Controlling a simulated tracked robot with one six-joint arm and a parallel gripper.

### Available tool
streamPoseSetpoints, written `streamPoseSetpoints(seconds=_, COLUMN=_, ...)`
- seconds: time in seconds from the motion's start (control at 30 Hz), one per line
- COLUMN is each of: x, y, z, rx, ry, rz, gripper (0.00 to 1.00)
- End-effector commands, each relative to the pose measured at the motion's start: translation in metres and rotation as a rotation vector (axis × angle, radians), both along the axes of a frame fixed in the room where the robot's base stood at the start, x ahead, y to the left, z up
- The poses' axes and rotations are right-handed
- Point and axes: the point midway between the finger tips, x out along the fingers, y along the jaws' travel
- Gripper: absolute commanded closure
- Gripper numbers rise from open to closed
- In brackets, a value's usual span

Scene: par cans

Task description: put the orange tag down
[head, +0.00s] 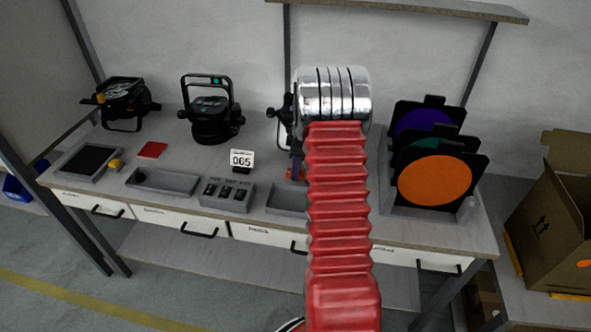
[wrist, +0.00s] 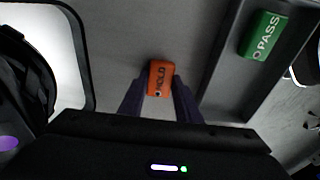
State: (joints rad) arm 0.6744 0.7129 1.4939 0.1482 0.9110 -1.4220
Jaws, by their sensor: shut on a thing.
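The orange tag (wrist: 160,78), marked HOLD, is between the two purple fingers of my gripper (wrist: 160,92) in the wrist view. The fingers are shut on it from both sides. In the head view my gripper (head: 297,165) shows just left of my red arm, with a bit of orange low at its tip; the arm hides most of it. The tag is over the grey bench top; I cannot tell whether it touches it. A green tag (wrist: 262,36) marked PASS lies in a grey tray at the right of the wrist view.
A grey tray (head: 285,200) is partly hidden by my arm. A switch box (head: 227,196), a 065 card (head: 242,159) and two black lamps (head: 208,112) stand to the left. A rack with an orange disc (head: 435,181) stands right. Bench between lamps and trays is partly bare.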

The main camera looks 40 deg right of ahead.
Motion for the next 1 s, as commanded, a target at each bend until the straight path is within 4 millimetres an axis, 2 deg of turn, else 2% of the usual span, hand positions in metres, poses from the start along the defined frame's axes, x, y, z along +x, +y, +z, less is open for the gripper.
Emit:
streamPoseSetpoints(seconds=0.03, x=0.0, y=0.0, z=-0.002, rx=0.001, ry=0.001, rz=0.0, gripper=0.91)
streamPoseSetpoints(seconds=0.07, x=0.0, y=0.0, z=-0.002, rx=0.0, ry=0.0, rz=0.0, gripper=0.69)
streamPoseSetpoints(seconds=0.3, x=0.0, y=0.0, z=-0.001, rx=0.0, ry=0.0, rz=0.0, gripper=0.52)
streamPoseSetpoints(seconds=0.67, x=0.0, y=0.0, z=0.002, rx=0.0, ry=0.0, rz=0.0, gripper=0.51)
streamPoseSetpoints(seconds=0.87, x=-0.001, y=-0.002, z=0.022, rx=-0.002, ry=-0.003, rz=0.0, gripper=0.51)
streamPoseSetpoints(seconds=1.0, x=-0.004, y=-0.004, z=0.044, rx=-0.002, ry=-0.003, rz=0.0, gripper=0.51)
